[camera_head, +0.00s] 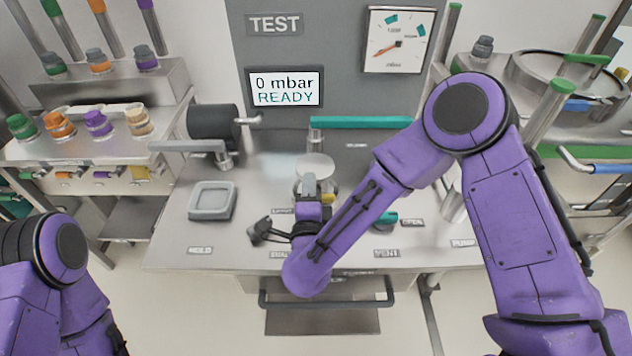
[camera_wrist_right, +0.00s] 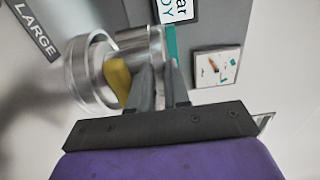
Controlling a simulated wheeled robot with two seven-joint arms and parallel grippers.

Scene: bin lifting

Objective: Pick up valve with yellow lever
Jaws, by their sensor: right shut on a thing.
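The valve (camera_head: 315,166) is a silver metal body with a wide round end, near the middle of the bench in the head view. Its yellow lever (camera_head: 328,198) shows only in part beside my gripper. The wrist view shows the metal valve (camera_wrist_right: 90,72) and yellow lever (camera_wrist_right: 118,80) close up at the fingers. My right gripper (camera_head: 309,187) is shut on the valve, and its fingers also show in the wrist view (camera_wrist_right: 161,78). I cannot tell whether the valve touches the bench. My left gripper is out of view; only its arm shows at lower left.
A grey square tray (camera_head: 212,201) and a black cylinder (camera_head: 213,122) lie left of the valve. A teal bar (camera_head: 360,122) runs behind it. The test panel (camera_head: 284,88) reads 0 mbar READY, with a gauge (camera_head: 397,40) beside it. Racks stand on both sides.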

